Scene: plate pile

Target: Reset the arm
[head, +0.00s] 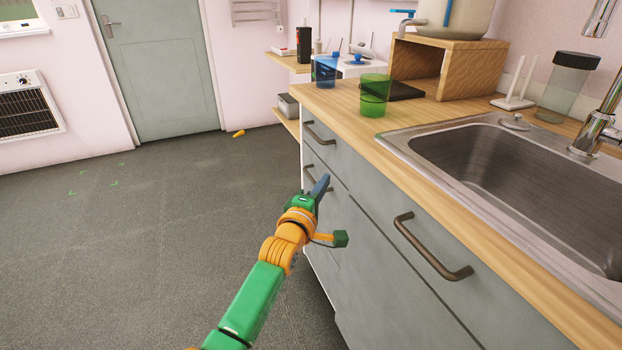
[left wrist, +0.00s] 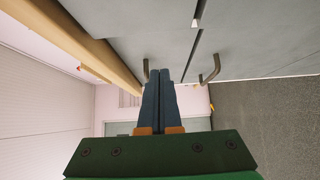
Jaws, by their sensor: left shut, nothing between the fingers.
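My left gripper (head: 321,184) is in front of the grey cabinet (head: 370,240), below the counter edge and close to the drawer handles. In the left wrist view its two dark fingers (left wrist: 160,78) are together with nothing between them. The left arm reaches up from the bottom of the head view. My right gripper is not in view. No plates show in either view.
A wooden counter (head: 455,110) holds a green cup (head: 375,97), a blue cup (head: 325,72) and a metal sink (head: 520,170). A bar handle (head: 430,250) sticks out from the cabinet front. The grey floor (head: 130,250) to the left is mostly clear.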

